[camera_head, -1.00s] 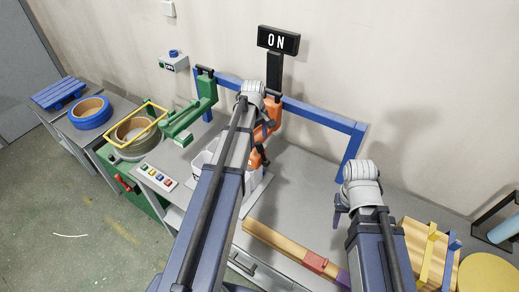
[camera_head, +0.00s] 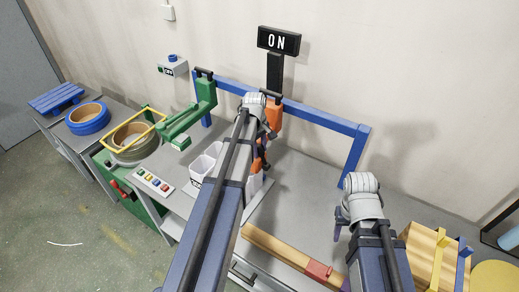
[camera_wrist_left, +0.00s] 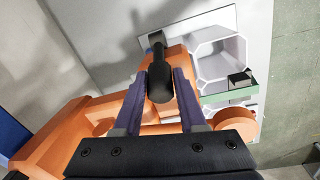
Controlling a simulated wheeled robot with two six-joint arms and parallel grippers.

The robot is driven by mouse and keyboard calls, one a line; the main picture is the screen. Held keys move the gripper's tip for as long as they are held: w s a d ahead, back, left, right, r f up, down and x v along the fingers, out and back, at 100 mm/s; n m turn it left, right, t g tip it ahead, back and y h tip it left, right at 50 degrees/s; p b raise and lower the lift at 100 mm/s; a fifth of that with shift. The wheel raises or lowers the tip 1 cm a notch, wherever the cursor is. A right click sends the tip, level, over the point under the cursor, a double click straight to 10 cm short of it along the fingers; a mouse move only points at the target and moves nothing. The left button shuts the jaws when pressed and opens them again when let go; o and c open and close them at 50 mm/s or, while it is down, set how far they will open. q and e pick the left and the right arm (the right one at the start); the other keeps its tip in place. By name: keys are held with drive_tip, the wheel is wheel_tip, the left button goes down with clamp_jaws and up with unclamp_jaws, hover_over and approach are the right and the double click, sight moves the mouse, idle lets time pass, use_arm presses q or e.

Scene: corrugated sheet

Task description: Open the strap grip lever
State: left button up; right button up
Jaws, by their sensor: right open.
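An orange strap grip (camera_head: 273,118) hangs at the blue frame, partly hidden by my left wrist. In the left wrist view its orange body (camera_wrist_left: 70,135) stretches across the picture. A black lever handle (camera_wrist_left: 160,82) stands out from it. My left gripper (camera_wrist_left: 161,75) has one finger on each side of the handle, close to it; whether they press on it is unclear. In the head view this gripper is mostly hidden. My right gripper (camera_head: 340,224) is open and empty above the bench, well to the right of the strap grip.
A blue frame (camera_head: 318,115) stands behind, with a green clamp arm (camera_head: 205,100) on its left. An ON sign (camera_head: 278,41) is above. White bins (camera_head: 203,164) lie under the strap grip. A wooden bar (camera_head: 275,250) with a red band lies on the front of the bench.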

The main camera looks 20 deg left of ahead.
use_arm(q)
clamp_jaws()
idle(1.0)
